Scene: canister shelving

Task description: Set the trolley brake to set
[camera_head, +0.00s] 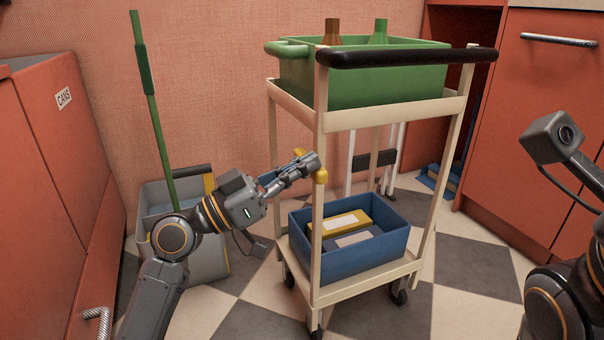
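The cream trolley (393,116) stands upright in the middle, with a dark push handle along its top. A yellow brake lever (321,177) sits on its near left post, partly hidden by my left gripper. My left gripper (312,163) reaches in from the left at the lever, and yellow shows on both sides of its fingertips. The fingertips look close together, but I cannot tell whether they hold the lever or only touch it. Any brake markings are too small to read. Parts of my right arm show at the right edge; its gripper is out of view.
A green tray (385,90) with a brown bottle (332,32) and a green bottle (379,33) is on top. A blue bin (375,258) with boxes is below. A grey bucket (205,262) and green-handled mop (150,100) stand left. Red cabinets flank both sides.

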